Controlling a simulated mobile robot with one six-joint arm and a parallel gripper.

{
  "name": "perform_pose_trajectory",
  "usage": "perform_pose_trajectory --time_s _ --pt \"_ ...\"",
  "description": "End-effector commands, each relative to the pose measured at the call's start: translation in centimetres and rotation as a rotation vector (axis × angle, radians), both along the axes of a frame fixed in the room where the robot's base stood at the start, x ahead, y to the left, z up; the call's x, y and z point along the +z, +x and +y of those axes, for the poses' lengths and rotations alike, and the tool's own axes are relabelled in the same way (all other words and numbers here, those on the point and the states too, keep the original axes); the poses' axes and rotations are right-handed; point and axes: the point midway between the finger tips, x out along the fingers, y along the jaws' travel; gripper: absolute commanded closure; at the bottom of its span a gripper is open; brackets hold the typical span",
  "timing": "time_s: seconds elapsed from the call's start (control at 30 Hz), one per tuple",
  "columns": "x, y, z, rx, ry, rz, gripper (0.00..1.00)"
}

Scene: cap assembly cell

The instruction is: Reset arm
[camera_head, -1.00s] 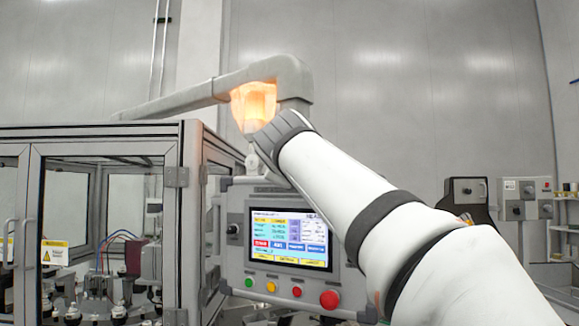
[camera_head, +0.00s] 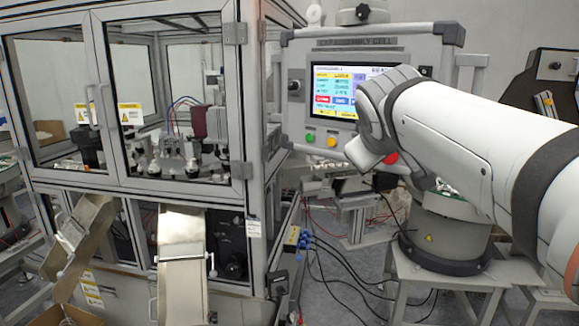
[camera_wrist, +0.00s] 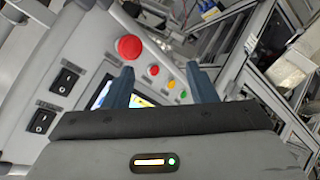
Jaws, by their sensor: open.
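My gripper (camera_wrist: 161,88) shows in the wrist view as two dark blue fingers set wide apart, with nothing between them but the control panel beyond. It is open and empty. In the head view my white arm reaches in from the right, and the fingers themselves cannot be made out there. The control panel (camera_head: 297,80) stands behind my arm, with a lit screen (camera_head: 340,90). The panel's red button (camera_wrist: 130,47) shows beside the left finger in the wrist view; the arm partly covers it in the head view.
A glazed machine cabinet (camera_head: 240,110) fills the left. Metal chutes (camera_head: 182,270) slope out of its front. A round-topped feeder on a grey stand (camera_head: 440,240) is below my arm. Black cables (camera_head: 340,270) run across the floor between the cabinet and the stand.

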Motion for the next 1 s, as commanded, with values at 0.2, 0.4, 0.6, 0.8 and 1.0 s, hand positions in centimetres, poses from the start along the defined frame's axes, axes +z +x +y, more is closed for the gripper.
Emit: perform_pose_trajectory --time_s 0.2,0.4,0.6,0.8,1.0 --pt "-13.3 -7.3 -0.5 -0.132 0.224 0.242 0.48" --pt "-23.3 -14.7 0.0 -0.272 0.404 0.436 0.48" --pt "-28.7 -19.6 0.7 -0.367 0.510 0.552 0.48" --pt "-29.9 -20.8 0.9 -0.392 0.536 0.579 0.48" --pt "-29.9 -20.7 0.9 -0.391 0.534 0.579 0.48"
